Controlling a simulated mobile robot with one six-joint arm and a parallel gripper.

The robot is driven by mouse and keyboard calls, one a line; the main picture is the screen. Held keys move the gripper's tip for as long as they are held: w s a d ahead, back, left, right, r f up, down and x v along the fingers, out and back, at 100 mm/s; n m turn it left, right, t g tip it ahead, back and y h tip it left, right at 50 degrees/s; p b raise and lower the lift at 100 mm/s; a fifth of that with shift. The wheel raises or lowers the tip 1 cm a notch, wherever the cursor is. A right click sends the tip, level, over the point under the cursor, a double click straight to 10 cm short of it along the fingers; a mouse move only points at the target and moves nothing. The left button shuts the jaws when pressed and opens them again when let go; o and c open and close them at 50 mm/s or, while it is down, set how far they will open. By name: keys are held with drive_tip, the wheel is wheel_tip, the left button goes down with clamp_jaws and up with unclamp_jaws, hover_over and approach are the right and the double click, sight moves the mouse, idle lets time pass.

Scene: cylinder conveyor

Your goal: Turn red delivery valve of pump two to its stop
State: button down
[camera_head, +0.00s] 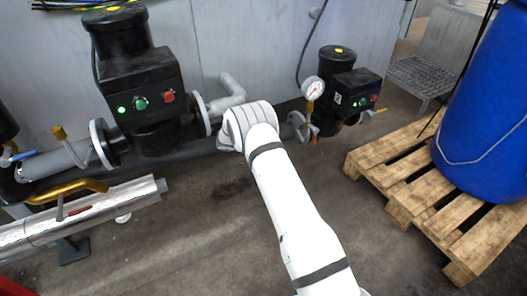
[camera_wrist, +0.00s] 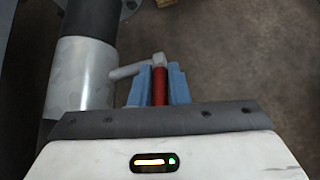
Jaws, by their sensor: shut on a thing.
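The red valve handle (camera_wrist: 160,86) shows in the wrist view, between the two blue fingers of my gripper (camera_wrist: 160,84). My gripper is shut on the handle. A grey rod (camera_wrist: 128,72) with a rounded end piece (camera_wrist: 158,59) meets the far end of the handle, beside a dark pipe with a silver section (camera_wrist: 82,82). In the head view my white arm hides the gripper and the held handle. A large black pump (camera_head: 145,95) with a lit green button stands left of my wrist. A smaller black pump (camera_head: 340,65) stands to its right.
A pressure gauge (camera_head: 313,88) stands near the smaller pump, and a small red-orange part shows below it. A wooden pallet (camera_head: 398,190) bears a blue barrel (camera_head: 490,110) at the right. A yellow handle (camera_head: 68,191) and silver pipe lie at the left. Floor around my arm is clear.

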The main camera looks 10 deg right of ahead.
drive_tip(key=shift+d+f, duration=0.1)
drive_tip(key=shift+d, duration=0.1)
drive_tip(key=c, duration=1.4)
unclamp_jaws()
drive_tip(key=shift+s+a, duration=0.15)
drive_tip(key=shift+a, duration=0.05)
